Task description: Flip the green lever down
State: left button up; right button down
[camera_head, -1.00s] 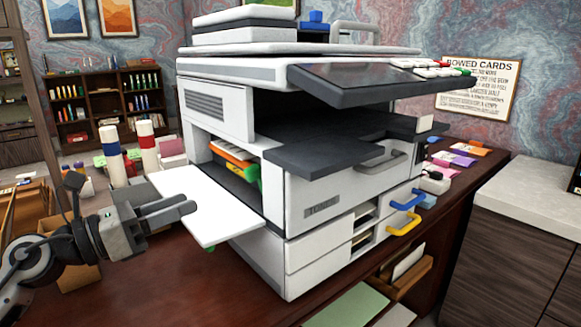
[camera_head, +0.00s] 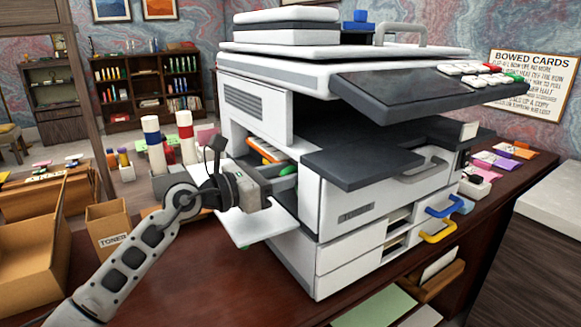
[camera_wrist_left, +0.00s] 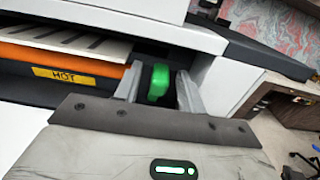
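The green lever (camera_wrist_left: 158,84) stands inside the printer's side opening, and in the head view it shows as a small green patch (camera_head: 287,170). My left gripper (camera_wrist_left: 158,92) reaches into this opening. Its two fingers are apart, one on each side of the lever, with a visible gap on both sides. In the head view the left gripper (camera_head: 286,182) is above the white side flap (camera_head: 245,229). The lever's lower end is hidden behind the gripper body. My right gripper is not in view.
An orange roller with a HOT label (camera_wrist_left: 62,74) lies left of the lever. The printer's white wall (camera_wrist_left: 224,85) is close on the right. Blue (camera_head: 441,206) and yellow handles (camera_head: 437,232) are on the printer's front. A toner box (camera_head: 108,228) stands at left.

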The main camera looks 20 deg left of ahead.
pick_arm(q)
jog(key=shift+x, duration=0.8)
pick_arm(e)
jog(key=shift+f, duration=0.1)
pick_arm(q)
grip_shut()
jog(key=b, duration=0.1)
jog(key=f+b, duration=0.1)
jog(key=shift+s+a+b, duration=0.1)
jog(key=shift+s+b, duration=0.1)
jog(key=shift+b, duration=0.15)
jog(key=shift+t+h+b, duration=0.3)
jog(key=shift+t+b, duration=0.1)
jog(key=shift+b, duration=0.2)
jog(key=shift+s+a+b, duration=0.1)
jog(key=shift+b, duration=0.25)
jog(key=shift+r, duration=0.3)
grip_release()
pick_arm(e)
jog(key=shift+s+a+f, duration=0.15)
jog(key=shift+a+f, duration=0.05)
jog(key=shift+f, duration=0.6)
